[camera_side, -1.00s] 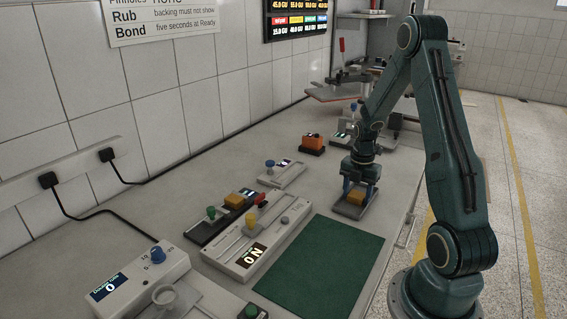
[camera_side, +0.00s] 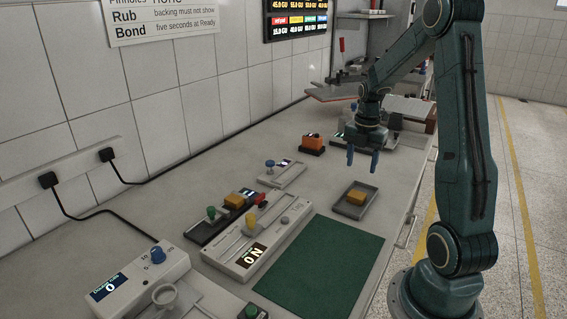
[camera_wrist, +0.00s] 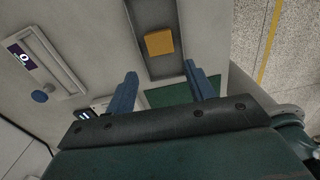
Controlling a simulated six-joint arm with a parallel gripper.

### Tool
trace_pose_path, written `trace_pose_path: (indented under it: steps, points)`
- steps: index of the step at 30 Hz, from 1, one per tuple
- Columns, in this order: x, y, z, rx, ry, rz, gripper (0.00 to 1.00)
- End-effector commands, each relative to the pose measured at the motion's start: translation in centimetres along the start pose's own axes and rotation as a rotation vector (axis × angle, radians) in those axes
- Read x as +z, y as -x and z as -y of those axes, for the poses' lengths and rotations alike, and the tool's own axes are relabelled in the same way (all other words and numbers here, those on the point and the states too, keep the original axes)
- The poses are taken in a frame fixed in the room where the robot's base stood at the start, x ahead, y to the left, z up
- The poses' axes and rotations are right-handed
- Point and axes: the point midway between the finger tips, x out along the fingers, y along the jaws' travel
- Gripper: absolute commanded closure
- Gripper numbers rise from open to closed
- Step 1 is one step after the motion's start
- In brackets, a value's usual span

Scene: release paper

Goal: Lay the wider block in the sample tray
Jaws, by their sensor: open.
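A yellow-orange block (camera_side: 356,197) lies in the grey sample tray (camera_side: 343,210). In the wrist view the block (camera_wrist: 159,42) rests flat on the floor of the tray (camera_wrist: 161,70), clear of its side walls. Another yellow-orange block (camera_side: 233,200) sits on the dark device at the left. My gripper (camera_side: 363,160) is open and empty above and behind the tray, its blue fingers apart. In the wrist view my gripper (camera_wrist: 163,85) shows nothing between its fingers.
A green mat (camera_side: 325,265) lies in front of the tray. An orange block on a dark base (camera_side: 312,143) stands farther back.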

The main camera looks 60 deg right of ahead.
Motion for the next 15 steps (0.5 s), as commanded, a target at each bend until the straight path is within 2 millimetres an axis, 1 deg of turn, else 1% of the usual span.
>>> trace_pose_path:
  steps: [1,6,15]
  points:
    - [0.02,0.49,-0.02,0.001,0.000,0.001,0.46]
    - [0.01,1.26,-0.01,0.000,0.000,0.000,0.46]
    - [-0.01,1.34,0.01,0.000,0.000,0.000,0.46]
